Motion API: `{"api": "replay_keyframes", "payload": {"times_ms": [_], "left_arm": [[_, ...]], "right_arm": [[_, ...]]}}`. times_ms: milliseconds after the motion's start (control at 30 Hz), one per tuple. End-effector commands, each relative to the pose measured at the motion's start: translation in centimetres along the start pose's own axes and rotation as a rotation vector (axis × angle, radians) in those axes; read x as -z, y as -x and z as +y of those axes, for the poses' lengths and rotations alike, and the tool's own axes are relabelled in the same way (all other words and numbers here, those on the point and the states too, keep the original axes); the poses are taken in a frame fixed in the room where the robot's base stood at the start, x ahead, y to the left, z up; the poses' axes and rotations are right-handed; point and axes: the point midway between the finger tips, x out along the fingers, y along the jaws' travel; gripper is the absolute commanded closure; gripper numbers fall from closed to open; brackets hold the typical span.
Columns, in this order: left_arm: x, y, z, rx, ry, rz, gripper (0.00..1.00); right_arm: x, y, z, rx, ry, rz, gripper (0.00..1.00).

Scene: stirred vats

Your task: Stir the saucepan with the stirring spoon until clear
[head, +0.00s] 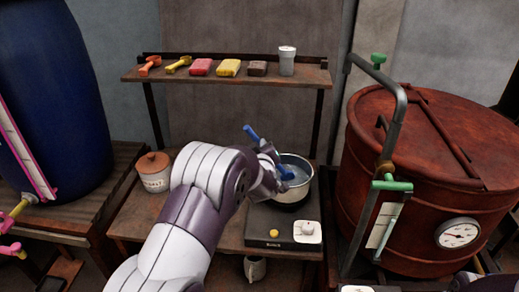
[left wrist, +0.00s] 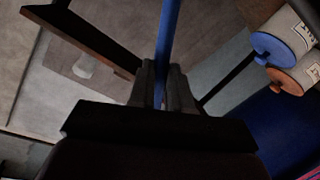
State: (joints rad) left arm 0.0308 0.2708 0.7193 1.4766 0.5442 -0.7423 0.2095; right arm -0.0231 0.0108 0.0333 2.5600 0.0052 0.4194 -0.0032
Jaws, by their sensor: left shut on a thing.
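The stirring spoon (head: 250,133) has a blue handle and is tilted, its upper end leaning left. My left gripper (head: 268,163) is shut on its handle, just left of and above the saucepan; the blue handle also shows between the fingers in the left wrist view (left wrist: 168,40). The metal saucepan (head: 296,196) stands on a dark hotplate (head: 262,222). A blue part of the spoon reaches over or into the pan's opening; its tip is hidden. Pale greyish liquid shows in part inside the pan; I cannot tell how clear it is. My right gripper is not in view.
A lidded jar (head: 153,172) stands left of my arm. A large rusty red vat (head: 420,130) with pipework is close on the right. A blue barrel (head: 55,90) stands left.

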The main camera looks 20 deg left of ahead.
Motion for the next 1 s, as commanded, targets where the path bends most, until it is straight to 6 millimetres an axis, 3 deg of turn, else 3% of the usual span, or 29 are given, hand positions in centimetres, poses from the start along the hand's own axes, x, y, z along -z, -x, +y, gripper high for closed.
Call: {"api": "replay_keyframes", "payload": {"times_ms": [167,1000], "left_arm": [[0.6,0.2,0.1,-0.001,0.000,0.002,1.00],[8.8,3.6,0.1,0.000,0.001,0.002,1.00]], "right_arm": [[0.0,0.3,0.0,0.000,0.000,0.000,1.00],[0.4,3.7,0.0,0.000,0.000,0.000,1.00]]}}
